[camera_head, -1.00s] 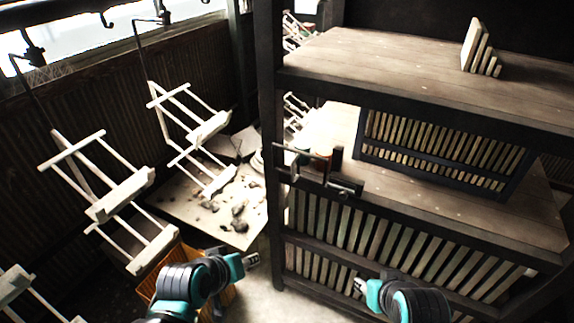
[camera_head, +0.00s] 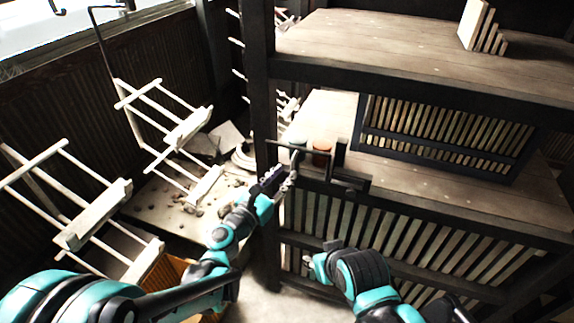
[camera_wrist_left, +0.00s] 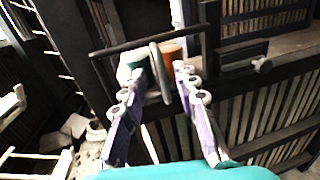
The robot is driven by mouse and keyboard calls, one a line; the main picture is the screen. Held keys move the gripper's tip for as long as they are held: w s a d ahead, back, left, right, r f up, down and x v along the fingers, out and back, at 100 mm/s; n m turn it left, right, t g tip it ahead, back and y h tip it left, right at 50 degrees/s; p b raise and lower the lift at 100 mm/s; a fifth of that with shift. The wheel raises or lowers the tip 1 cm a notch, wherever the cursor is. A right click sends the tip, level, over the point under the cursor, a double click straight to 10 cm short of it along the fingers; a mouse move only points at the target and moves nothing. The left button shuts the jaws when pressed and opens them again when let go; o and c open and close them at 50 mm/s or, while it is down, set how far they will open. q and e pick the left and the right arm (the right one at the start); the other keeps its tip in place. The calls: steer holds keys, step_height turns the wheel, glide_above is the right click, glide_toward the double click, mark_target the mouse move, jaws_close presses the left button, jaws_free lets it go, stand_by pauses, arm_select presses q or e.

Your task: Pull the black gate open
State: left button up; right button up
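A black gate (camera_head: 400,238) with a dark frame and pale upright slats forms the lower front of the shelf unit. A dark bar fitting (camera_head: 345,181) sits at its upper left corner. In the left wrist view a dark horizontal bar (camera_wrist_left: 124,48) and a pale upright loop handle (camera_wrist_left: 160,72) show ahead of the fingers. My left gripper (camera_head: 280,178) is beside the fitting. In the left wrist view its purple fingers are apart (camera_wrist_left: 157,88), with the loop between or just beyond their tips; contact is unclear. My right gripper (camera_head: 312,262) is low before the gate, its fingers too small to judge.
A greenish cylinder (camera_head: 298,146) and a reddish cylinder (camera_head: 321,153) stand behind the bar. A dark post (camera_head: 262,110) rises left of the gate. An orange crate (camera_head: 170,272) is below my left arm. A smaller slatted panel (camera_head: 440,140) stands above the middle shelf.

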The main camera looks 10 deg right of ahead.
mark_target(292, 166)
arm_select(q)
steer(key=b+x, duration=0.1)
steer(key=x, duration=0.4)
steer(key=shift+w+d, duration=0.25)
jaws_close()
